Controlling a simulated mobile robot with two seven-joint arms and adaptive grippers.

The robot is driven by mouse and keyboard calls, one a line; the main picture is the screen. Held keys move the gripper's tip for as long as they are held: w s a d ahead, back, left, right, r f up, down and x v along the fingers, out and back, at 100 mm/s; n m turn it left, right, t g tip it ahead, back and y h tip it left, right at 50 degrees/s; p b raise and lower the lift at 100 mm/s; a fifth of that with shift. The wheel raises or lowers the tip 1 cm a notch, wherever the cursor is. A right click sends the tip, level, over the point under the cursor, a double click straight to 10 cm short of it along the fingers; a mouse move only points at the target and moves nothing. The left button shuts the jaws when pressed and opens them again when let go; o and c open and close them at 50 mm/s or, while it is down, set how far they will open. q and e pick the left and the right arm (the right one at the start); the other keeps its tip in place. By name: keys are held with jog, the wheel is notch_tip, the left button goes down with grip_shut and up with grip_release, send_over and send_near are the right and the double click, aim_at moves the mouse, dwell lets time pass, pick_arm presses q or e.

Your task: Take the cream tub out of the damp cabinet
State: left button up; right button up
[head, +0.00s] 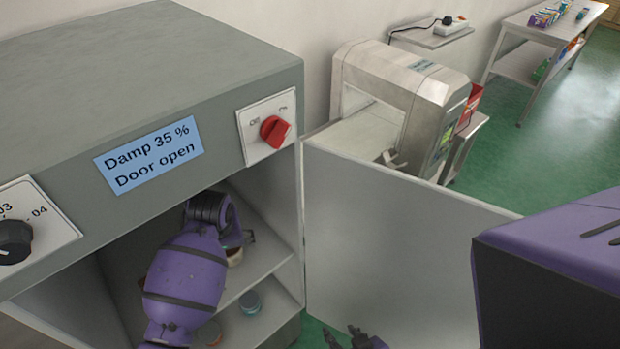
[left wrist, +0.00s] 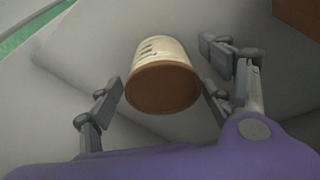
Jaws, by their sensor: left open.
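The grey damp cabinet (head: 150,70) has its door (head: 390,240) swung open to the right. A label on it reads "Damp 35 % Door open". My left arm reaches inside. The cream tub (left wrist: 163,58) shows in the left wrist view, cream-walled with a brown end facing the camera. My left gripper (left wrist: 163,90) is open, with its fingers on either side of the tub. In the head view the tub (head: 234,258) is mostly hidden behind the arm, on the upper shelf. My right gripper (head: 352,341) shows only partly at the bottom edge; its opening is unclear.
A teal-lidded tub (head: 250,302) and an orange one (head: 208,333) stand on the lower shelf (head: 270,321). The cabinet front carries a red knob (head: 274,131) and a black knob (head: 14,242). A metal detector (head: 400,95) and a shelved table (head: 540,30) stand behind the door.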

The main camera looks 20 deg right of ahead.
pick_arm(q)
jog(key=c, duration=1.4)
jog(key=shift+o, duration=0.2)
jog(key=shift+r, duration=0.15)
